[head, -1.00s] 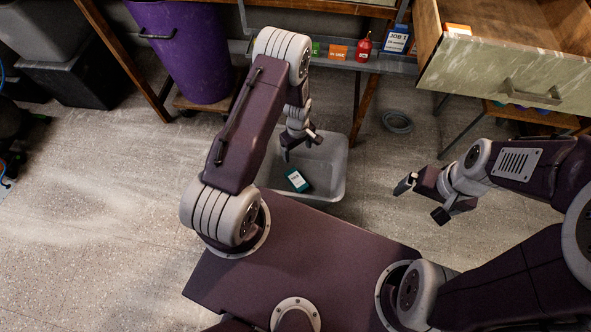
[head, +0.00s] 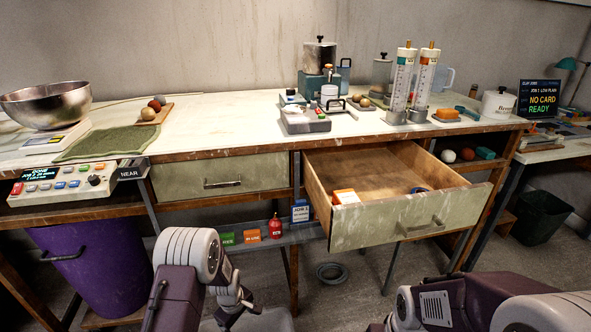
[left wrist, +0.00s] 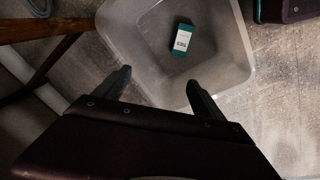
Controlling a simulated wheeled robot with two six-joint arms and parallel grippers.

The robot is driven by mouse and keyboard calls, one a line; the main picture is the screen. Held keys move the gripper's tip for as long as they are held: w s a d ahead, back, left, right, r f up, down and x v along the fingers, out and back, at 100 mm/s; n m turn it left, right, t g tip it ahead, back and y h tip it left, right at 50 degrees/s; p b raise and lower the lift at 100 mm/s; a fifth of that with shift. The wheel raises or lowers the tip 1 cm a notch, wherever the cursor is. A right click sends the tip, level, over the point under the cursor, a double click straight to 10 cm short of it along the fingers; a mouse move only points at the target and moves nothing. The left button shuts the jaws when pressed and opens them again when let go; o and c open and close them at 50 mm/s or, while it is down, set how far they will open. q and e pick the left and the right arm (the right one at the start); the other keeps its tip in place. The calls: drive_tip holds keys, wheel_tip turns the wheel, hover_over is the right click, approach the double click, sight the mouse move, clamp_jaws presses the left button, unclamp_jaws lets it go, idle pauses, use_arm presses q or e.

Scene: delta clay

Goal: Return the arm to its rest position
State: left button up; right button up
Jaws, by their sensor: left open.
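A teal box with a white label (left wrist: 181,40) lies in the bin, apart from the fingers. My right arm shows at the lower right of the head view; its fingers are out of the picture.
An open drawer (head: 385,230) juts out from the bench (head: 240,140), holding an orange-and-white box (head: 345,196) and a blue ring. A purple barrel (head: 95,265) stands at lower left. A small shelf under the bench holds a red bottle (head: 275,228).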

use_arm(q)
drive_tip(key=s+d+r+m+t, duration=0.1)
drive_tip(key=s+r+m, duration=0.1)
drive_tip(key=r, duration=0.7)
drive_tip(key=s+d+r+m+t, duration=0.1)
drive_tip(key=r, duration=0.8)
drive_tip(key=s+m+g, duration=0.2)
drive_tip(key=s+m, duration=0.5)
drive_tip(key=s, duration=0.7)
wheel_tip(320, 180, up, 36)
drive_tip(key=m+p, duration=0.1)
drive_tip(key=p, duration=3.4)
drive_tip(key=shift+s+m+p, duration=0.15)
drive_tip(key=shift+m+p, duration=0.15)
drive_tip(key=shift+a+r, duration=0.1)
